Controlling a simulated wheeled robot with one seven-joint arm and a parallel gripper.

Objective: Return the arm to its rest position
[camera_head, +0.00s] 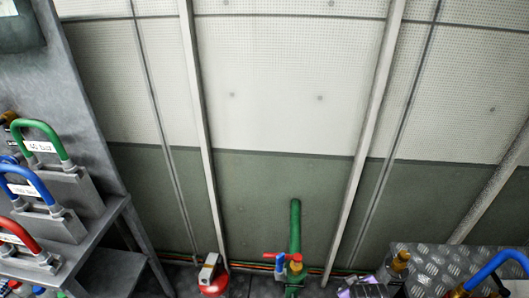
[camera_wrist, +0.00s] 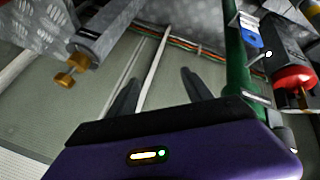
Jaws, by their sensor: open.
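My gripper (camera_wrist: 158,88) shows in the wrist view with its two dark fingers apart and nothing between them. Its purple housing with a small lit indicator fills the bottom of that view. Beyond the fingers are a pale panelled wall and a thin light strut. A green pipe (camera_wrist: 236,75) stands just right of the right finger; I cannot tell the exact gap. In the head view a small purple and grey shape sits at the bottom edge, right of centre; I cannot tell if it is part of my arm.
In the head view, a metal rack (camera_head: 92,240) at left carries green (camera_head: 40,128), blue (camera_head: 28,175) and red (camera_head: 20,236) handles. A green pipe with a red valve (camera_head: 293,258) stands low centre, beside a red object (camera_head: 212,280). Checker plate (camera_head: 435,262) lies lower right.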

